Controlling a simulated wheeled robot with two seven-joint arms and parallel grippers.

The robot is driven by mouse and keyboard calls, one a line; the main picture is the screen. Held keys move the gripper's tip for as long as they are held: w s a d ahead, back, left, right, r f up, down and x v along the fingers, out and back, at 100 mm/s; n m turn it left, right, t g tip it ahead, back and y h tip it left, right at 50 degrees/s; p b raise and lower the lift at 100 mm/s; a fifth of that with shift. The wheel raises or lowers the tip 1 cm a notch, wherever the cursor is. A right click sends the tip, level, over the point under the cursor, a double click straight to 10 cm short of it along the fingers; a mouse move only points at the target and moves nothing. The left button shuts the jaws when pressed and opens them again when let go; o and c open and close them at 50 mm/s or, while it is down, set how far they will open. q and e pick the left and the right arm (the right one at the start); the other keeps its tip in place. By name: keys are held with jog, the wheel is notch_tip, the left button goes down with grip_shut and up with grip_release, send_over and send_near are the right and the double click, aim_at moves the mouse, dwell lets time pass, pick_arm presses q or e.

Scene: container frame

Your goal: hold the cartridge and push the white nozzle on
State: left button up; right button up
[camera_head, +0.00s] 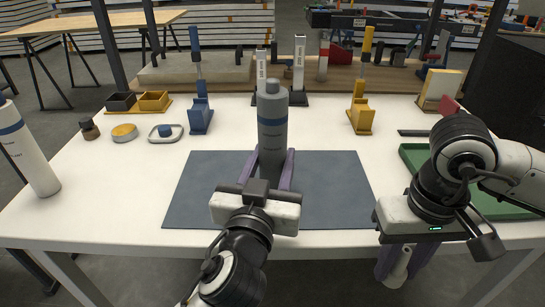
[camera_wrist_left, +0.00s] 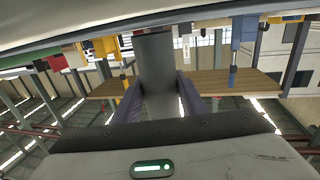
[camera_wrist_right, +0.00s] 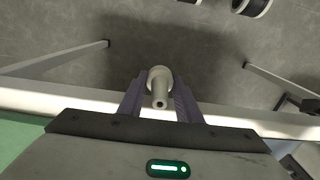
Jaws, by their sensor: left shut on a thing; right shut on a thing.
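The white nozzle (camera_head: 397,266) is in my right gripper (camera_head: 400,262), which points down off the table's front edge at the right. In the right wrist view the nozzle (camera_wrist_right: 160,88) sits between the two purple fingers, its narrow open tip toward the camera. The nozzle is apart from the cartridge.
A green tray (camera_head: 490,204) lies at the right under my right arm. A white bottle (camera_head: 25,150) stands at the far left. The mat is otherwise clear.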

pick_arm(q)
jog(key=shift+f, duration=0.3)
dwell(0.5)
jog(key=o, duration=1.4)
jog(key=c, duration=1.2)
jog(key=o, duration=1.3)
